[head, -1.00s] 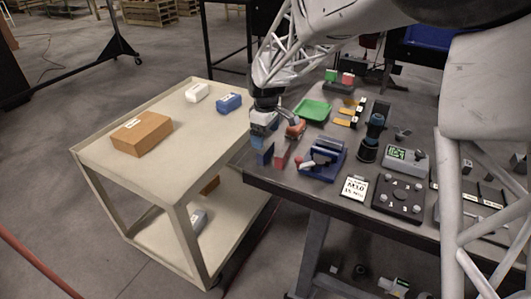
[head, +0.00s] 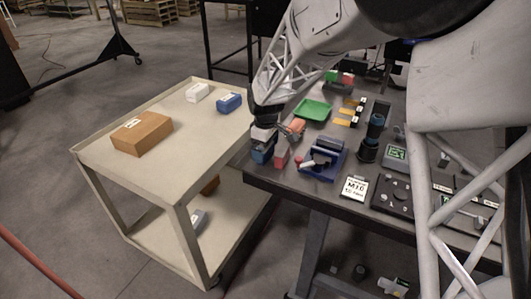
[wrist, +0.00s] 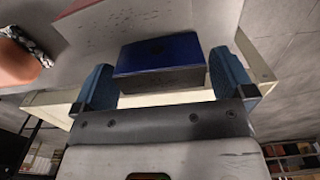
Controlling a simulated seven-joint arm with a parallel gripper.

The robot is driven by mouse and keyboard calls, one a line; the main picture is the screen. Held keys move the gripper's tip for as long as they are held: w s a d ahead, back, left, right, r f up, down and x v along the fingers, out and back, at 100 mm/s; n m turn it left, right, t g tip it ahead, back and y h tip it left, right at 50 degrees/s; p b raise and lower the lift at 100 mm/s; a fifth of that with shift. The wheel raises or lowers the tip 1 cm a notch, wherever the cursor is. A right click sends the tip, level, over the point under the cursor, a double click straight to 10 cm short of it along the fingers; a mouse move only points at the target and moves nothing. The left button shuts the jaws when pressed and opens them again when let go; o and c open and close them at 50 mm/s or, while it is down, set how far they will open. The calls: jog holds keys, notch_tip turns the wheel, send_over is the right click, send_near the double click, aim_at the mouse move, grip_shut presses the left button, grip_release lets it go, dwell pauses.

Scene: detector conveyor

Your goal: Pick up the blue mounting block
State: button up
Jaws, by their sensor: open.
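The blue mounting block (wrist: 158,54) is in the wrist view, with its dark blue top and darker near side showing. My gripper (wrist: 162,72) is open, with one blue finger to the left of the block and one to the right. The block sits between the fingertips with little room on either side; I cannot tell whether they touch it. In the head view my gripper (head: 263,146) is low over the near left corner of the dark workbench (head: 318,196). The block there is largely hidden by the blue fingers.
A red block (head: 281,158) stands close to the right of my gripper. A blue fixture (head: 325,158) and a green tray (head: 312,110) are farther right. A beige cart (head: 100,160) on the left carries a cardboard box (head: 141,134), a white box (head: 197,92) and a blue box (head: 229,103).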

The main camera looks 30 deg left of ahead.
jog(key=shift+f, duration=0.2)
jog(key=shift+c, duration=0.5)
jog(key=c, duration=0.8)
jog(key=shift+r, duration=0.1)
jog(key=shift+r, duration=4.95)
